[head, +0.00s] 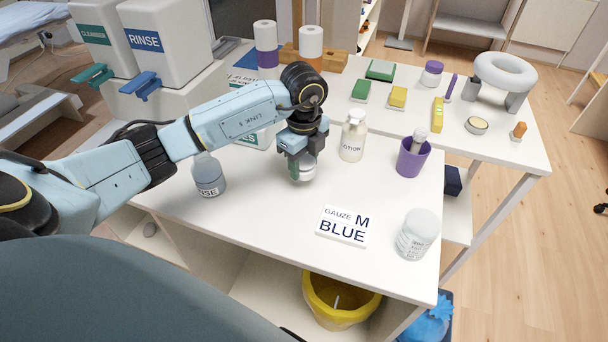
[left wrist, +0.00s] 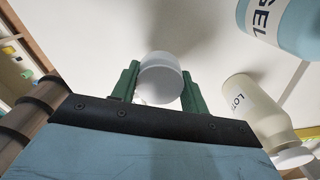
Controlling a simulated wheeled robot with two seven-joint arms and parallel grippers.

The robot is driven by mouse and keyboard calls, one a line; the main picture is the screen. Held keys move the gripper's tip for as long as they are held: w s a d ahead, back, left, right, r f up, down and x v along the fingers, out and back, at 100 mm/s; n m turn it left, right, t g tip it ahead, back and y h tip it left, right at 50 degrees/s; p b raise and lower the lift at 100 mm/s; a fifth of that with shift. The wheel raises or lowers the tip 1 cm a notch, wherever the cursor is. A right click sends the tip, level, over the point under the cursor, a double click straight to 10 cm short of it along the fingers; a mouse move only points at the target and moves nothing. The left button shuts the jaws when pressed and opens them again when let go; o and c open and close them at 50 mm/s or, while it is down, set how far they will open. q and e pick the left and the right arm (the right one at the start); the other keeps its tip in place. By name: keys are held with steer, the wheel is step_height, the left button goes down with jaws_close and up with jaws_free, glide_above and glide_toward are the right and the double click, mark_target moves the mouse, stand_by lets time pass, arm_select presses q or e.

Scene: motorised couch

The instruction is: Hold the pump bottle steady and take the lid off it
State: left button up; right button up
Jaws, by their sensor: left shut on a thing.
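A cream bottle labelled LOTION (head: 352,138), which I take for the pump bottle, stands upright on the white table. It also shows in the left wrist view (left wrist: 255,108), with a white top (left wrist: 294,157). My left gripper (head: 301,160) is beside the bottle, to its left and nearer me, apart from it. Its green fingers (left wrist: 160,92) are shut on a small white round thing (left wrist: 160,72). This held thing also shows under the gripper in the head view (head: 302,172). I cannot tell whether it touches the table. My right gripper is not in view.
A grey-blue bottle (head: 208,177) stands left of my gripper. A purple cup (head: 412,160), a white jar (head: 417,236) and a gauze box (head: 343,226) are to the right. RINSE (head: 168,45) and CLEANSER (head: 97,40) dispensers stand behind. The table's front middle is clear.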

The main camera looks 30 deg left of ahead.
mark_target(304, 184)
arm_select(q)
step_height(304, 184, down, 4)
steer(key=shift+f, duration=0.1)
steer(key=shift+f, duration=0.1)
steer(key=o, duration=1.1)
steer(key=shift+f, duration=0.1)
step_height(304, 184, up, 12)
steer(key=shift+r+p, duration=0.2)
steer(key=shift+p, duration=0.15)
